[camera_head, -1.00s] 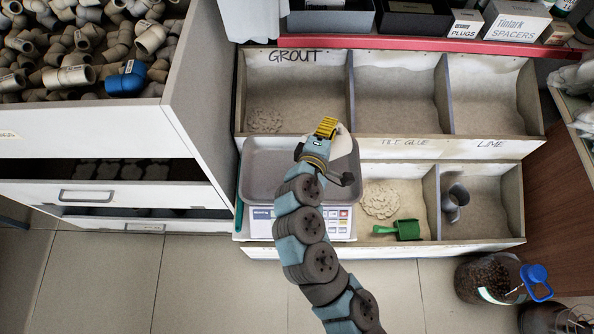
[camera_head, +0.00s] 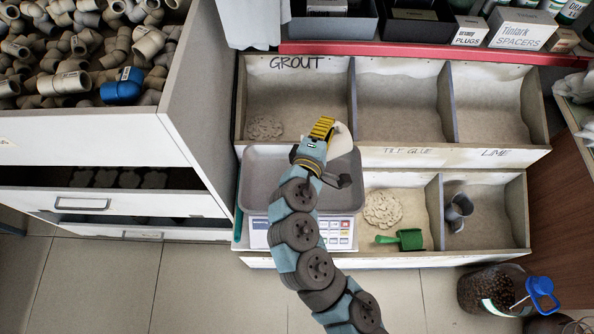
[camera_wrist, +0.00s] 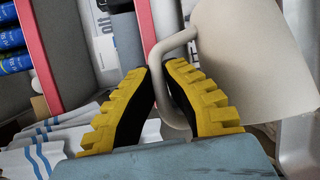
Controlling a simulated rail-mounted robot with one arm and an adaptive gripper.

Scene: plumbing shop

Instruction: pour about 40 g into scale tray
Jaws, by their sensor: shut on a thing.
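My gripper (camera_head: 322,129) is shut on the handle of a cream-white mug-like vessel (camera_head: 342,143). In the wrist view the yellow-and-black fingers (camera_wrist: 157,75) close on the handle, and the vessel's smooth outer wall (camera_wrist: 255,70) fills the upper right. Its inside and any contents are hidden. The grey scale tray (camera_head: 262,180) sits on a white scale (camera_head: 335,241). My gripper and the vessel are over the tray's upper right edge, beside the divider of the bins. My arm covers part of the tray. I see no powder on its visible part.
The grout bin (camera_head: 300,98) behind the scale has a pale heap at left. A green scoop (camera_head: 402,239) and another heap (camera_head: 383,210) lie in the lower bin at right. A grey metal scoop (camera_head: 459,208) stands farther right. A drawer cabinet (camera_head: 90,140) bounds the left.

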